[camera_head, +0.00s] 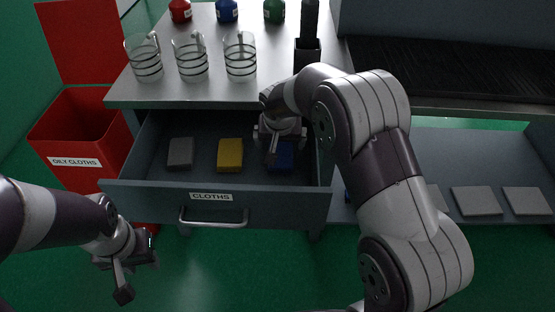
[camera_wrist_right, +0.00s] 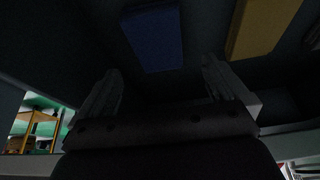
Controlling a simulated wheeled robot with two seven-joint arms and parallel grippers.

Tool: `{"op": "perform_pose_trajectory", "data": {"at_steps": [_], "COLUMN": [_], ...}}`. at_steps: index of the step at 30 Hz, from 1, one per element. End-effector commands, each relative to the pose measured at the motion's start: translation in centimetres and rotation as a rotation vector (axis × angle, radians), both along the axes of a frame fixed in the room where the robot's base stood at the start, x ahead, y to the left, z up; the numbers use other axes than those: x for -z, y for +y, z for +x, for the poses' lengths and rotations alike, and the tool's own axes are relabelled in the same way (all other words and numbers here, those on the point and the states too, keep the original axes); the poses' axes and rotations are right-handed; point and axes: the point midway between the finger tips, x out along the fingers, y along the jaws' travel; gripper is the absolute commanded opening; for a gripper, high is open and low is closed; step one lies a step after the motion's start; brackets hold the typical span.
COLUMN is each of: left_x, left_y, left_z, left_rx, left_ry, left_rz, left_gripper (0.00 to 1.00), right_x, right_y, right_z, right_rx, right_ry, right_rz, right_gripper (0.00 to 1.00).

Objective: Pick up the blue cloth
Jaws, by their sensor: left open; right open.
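The blue cloth (camera_head: 281,157) lies folded in the open drawer, at the right of the yellow cloth (camera_head: 230,155) and grey cloth (camera_head: 180,153). My right gripper (camera_head: 277,146) is over the drawer at the blue cloth and hides part of it in the head view. In the right wrist view the blue cloth (camera_wrist_right: 153,38) is dark, beyond the two spread fingers (camera_wrist_right: 160,85) and apart from them. The yellow cloth (camera_wrist_right: 262,27) shows at the right there. My left gripper (camera_head: 130,272) is open and empty, low in front of the drawer's left side.
The drawer front (camera_head: 130,197) has a CLOTHS label and a handle. Several glasses and coloured bottles stand on the metal worktop (camera_head: 207,90) above. A red OILY CLOTHS bin (camera_head: 105,140) stands open at the left. Grey blocks lie on a low shelf (camera_head: 380,150) at the right.

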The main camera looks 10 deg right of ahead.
Motion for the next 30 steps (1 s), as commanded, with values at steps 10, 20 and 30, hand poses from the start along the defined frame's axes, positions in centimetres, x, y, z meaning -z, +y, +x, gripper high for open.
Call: {"op": "perform_pose_trajectory", "data": {"at_steps": [10, 20, 30], "left_x": [2.0, 2.0, 2.2], "left_y": [0.0, 0.0, 0.0], "left_z": [0.0, 0.0, 0.0], "left_rx": [0.0, 0.0, 0.0], "left_ry": [0.0, 0.0, 0.0], "left_rz": [0.0, 0.0, 0.0], "left_gripper": [0.4, 0.4, 0.4], "right_x": [5.1, 5.4, 5.8], "right_y": [-0.7, -0.7, -0.7], "right_z": [2.2, 2.5, 2.5], "right_rx": [0.0, 0.0, -0.001], "right_ry": [0.0, -0.002, -0.001], "right_rz": [0.0, 0.0, 0.0], "right_gripper": [1.0, 1.0, 1.0]}}
